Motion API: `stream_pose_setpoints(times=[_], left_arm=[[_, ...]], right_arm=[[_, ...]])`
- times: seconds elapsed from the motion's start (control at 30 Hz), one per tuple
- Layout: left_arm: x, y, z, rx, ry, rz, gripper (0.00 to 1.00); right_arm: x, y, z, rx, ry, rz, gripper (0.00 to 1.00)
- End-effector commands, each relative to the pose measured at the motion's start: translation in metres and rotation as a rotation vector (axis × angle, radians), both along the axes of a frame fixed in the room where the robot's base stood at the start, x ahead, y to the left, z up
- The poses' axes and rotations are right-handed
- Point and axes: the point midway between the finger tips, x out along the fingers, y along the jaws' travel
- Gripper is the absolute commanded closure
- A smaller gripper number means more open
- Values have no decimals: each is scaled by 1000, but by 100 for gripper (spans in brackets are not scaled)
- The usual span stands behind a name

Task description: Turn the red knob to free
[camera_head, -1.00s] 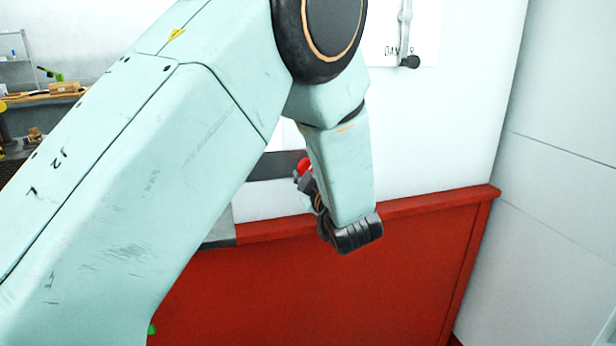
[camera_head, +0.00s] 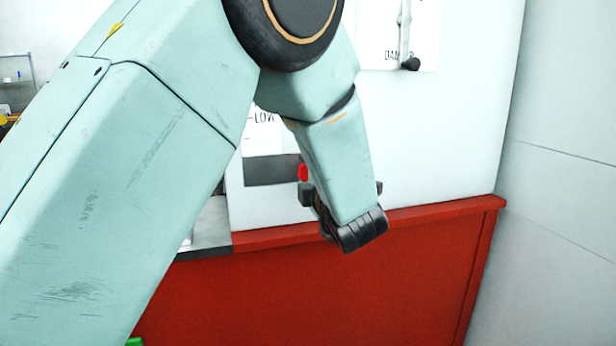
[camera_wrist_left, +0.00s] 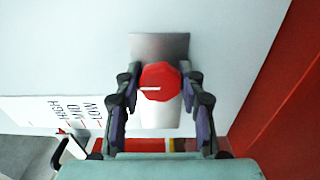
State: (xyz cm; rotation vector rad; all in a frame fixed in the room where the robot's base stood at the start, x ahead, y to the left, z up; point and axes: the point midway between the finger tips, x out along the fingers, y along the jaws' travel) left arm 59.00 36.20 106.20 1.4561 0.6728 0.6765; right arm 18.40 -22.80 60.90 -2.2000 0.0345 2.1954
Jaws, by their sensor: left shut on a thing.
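The red knob (camera_wrist_left: 161,75) is many-sided, with a white mark that points left in the left wrist view. It sits in front of a grey plate (camera_wrist_left: 160,45) on the white panel. My left gripper (camera_wrist_left: 160,86) has one dark finger on each side of the knob and is shut on it. In the head view the knob (camera_head: 303,172) shows only as a small red patch beside my left wrist, and my left gripper (camera_head: 340,200) is largely hidden behind that wrist. I cannot read a "free" label. My right gripper is not in view.
A white card (camera_wrist_left: 50,112) marked HIGH, MID and LOW is on the panel, near a lever (camera_wrist_left: 68,143). A grey handle with a black end (camera_head: 410,63) hangs at the upper right in the head view. A red ledge (camera_head: 440,211) runs below the panel.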

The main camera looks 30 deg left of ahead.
Motion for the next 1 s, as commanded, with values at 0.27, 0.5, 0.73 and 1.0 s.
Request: stream_pose_setpoints(times=[0.27, 0.5, 0.73, 1.0], left_arm=[[2, -1, 6, -2, -19, -5, 92], [3, -1, 6, -1, -19, -5, 55], [1, -1, 4, -2, -13, -3, 37], [1, 0, 3, -3, -10, -1, 37]], right_arm=[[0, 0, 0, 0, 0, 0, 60], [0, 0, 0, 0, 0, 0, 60], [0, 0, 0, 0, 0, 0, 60], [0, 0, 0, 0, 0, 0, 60]])
